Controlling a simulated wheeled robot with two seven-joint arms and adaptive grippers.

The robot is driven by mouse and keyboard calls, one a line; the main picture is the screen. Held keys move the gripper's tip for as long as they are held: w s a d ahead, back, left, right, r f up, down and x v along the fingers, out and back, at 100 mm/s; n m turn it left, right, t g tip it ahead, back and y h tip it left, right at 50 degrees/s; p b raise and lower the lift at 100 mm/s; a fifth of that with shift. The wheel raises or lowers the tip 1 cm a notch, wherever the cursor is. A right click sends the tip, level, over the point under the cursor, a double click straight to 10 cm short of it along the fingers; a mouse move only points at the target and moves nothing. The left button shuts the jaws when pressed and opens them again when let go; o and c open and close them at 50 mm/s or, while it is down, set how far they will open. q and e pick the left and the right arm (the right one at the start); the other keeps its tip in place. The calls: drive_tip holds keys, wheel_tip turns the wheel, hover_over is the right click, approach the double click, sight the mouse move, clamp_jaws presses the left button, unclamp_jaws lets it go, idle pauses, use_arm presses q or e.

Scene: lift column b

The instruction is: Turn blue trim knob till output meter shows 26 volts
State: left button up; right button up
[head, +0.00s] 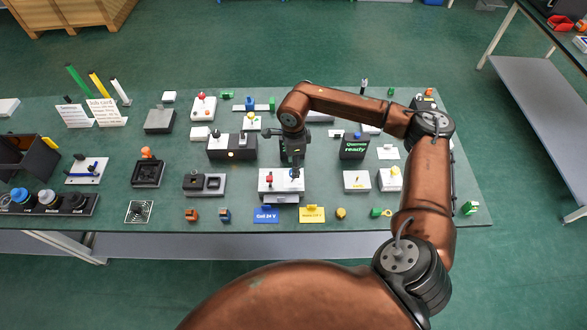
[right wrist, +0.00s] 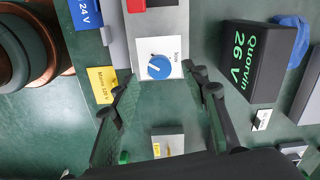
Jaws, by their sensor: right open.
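The blue trim knob (right wrist: 159,66) sits on a white plate on a light grey unit (head: 281,195); its white pointer line is slanted. In the head view the knob is mostly hidden by my gripper. The dark output meter (right wrist: 262,60) shows green "Quorvin 26 V" in the right wrist view; in the head view the dark box (head: 354,149) seems to read "Quorvin ready". My right gripper (right wrist: 158,76) is open, with its fingers on either side of the knob; contact cannot be told. My left gripper is not in view.
A red part (head: 269,180) stands on the same unit. A blue card (head: 266,215) and a yellow card (head: 312,214) lie at the table's front edge. A dark unit with knobs (head: 232,147) stands to the left, and white blocks (head: 357,181) to the right.

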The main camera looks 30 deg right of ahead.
wheel_tip(320, 180, up, 9)
drive_tip(key=shift+f, duration=0.15)
drive_tip(key=shift+f, duration=0.1)
idle(0.5)
